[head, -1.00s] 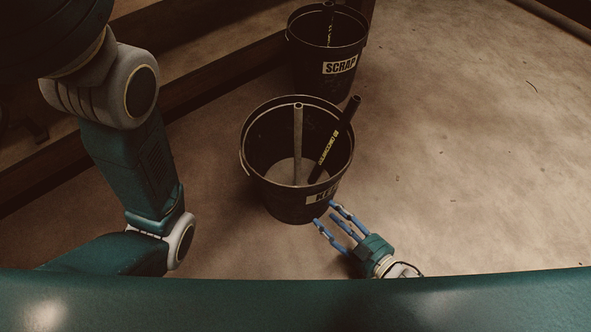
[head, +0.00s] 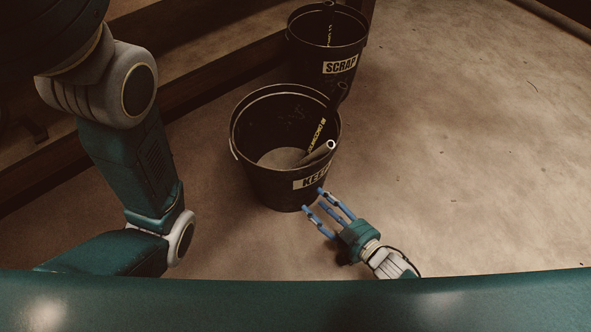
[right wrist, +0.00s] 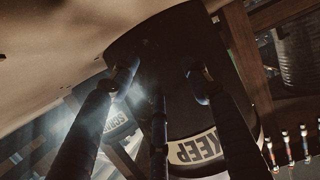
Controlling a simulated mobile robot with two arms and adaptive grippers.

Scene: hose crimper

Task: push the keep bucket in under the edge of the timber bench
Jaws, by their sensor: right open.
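The keep bucket (head: 262,182) is a black bucket with a pale KEEP label, standing upright on the floor. A pale-ended hose (head: 320,151) and a black hose with yellow lettering (head: 319,132) lean in it. The timber bench (head: 190,88) runs along its upper left; a strip of floor shows between them. My right gripper (head: 314,198) is open, with blue fingertips at the bucket's lower right wall; contact is hard to tell. In the right wrist view the bucket (right wrist: 165,70) shows beyond my dark fingers, its label upside down. My left gripper is out of view.
The scrap bucket (head: 318,72) stands just behind the keep bucket, close to the bench, with a hose in it. The floor (head: 460,160) to the right is clear. My left arm fills the left side.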

